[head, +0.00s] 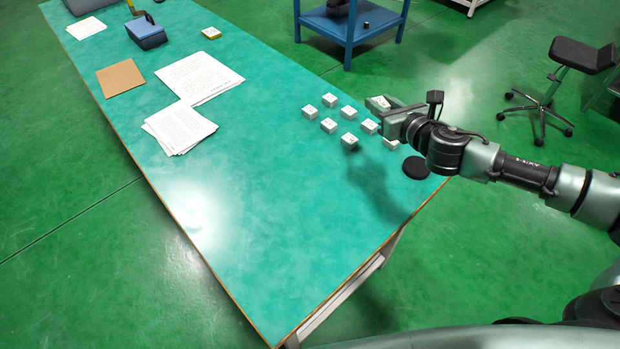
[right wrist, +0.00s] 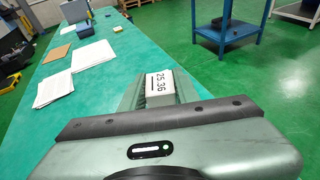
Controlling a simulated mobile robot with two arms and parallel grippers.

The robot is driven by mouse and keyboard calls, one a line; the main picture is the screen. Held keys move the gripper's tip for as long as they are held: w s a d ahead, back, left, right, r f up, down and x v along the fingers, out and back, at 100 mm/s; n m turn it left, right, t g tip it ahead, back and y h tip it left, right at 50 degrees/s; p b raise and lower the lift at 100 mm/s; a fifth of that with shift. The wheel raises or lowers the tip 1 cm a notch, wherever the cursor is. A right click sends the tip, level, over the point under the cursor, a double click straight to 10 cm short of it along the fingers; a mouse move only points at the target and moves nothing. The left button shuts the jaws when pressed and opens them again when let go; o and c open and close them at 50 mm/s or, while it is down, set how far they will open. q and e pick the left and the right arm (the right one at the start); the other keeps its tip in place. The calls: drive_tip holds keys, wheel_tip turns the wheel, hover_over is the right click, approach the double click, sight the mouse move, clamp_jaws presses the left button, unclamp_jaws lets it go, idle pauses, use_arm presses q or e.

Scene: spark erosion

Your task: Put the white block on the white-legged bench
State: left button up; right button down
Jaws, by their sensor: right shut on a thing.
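My right gripper (head: 384,108) is shut on a white block that bears printed figures (right wrist: 160,84). In the right wrist view the block shows between the fingers. In the head view the gripper is over the right side of the teal-topped bench (head: 270,200), and a shadow of the arm falls on the top below it. A white leg (head: 339,303) shows under the bench's near edge. Several other white blocks, one of them here (head: 329,125), stand in a loose grid on the bench beside and below the gripper. My left gripper is not in view.
A black disc (head: 416,167) lies near the bench's right edge. Papers (head: 178,128), a brown sheet (head: 120,78) and a blue box (head: 147,36) are farther left. The near part of the top is clear. A blue table (head: 345,28) and a stool (head: 583,55) stand beyond.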

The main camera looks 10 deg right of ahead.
drive_tip(key=shift+w+d+r, duration=0.25)
drive_tip(key=shift+d+r, duration=0.05)
drive_tip(key=shift+d, duration=0.2)
drive_tip(key=shift+w+d+f, duration=0.1)
drive_tip(key=shift+d+f, duration=0.05)
drive_tip(key=shift+f, duration=0.15)
drive_tip(key=b, duration=0.4)
hover_over(371, 161)
wheel_tip(371, 161, down, 14)
drive_tip(key=shift+f, duration=0.1)
drive_tip(key=shift+w+d+f+b, duration=0.1)
drive_tip(key=shift+f+b, duration=0.8)
drive_tip(key=shift+f, duration=1.65)
drive_tip(key=shift+f, duration=0.2)
drive_tip(key=c, duration=1.1)
unclamp_jaws()
drive_tip(key=shift+o, duration=0.2)
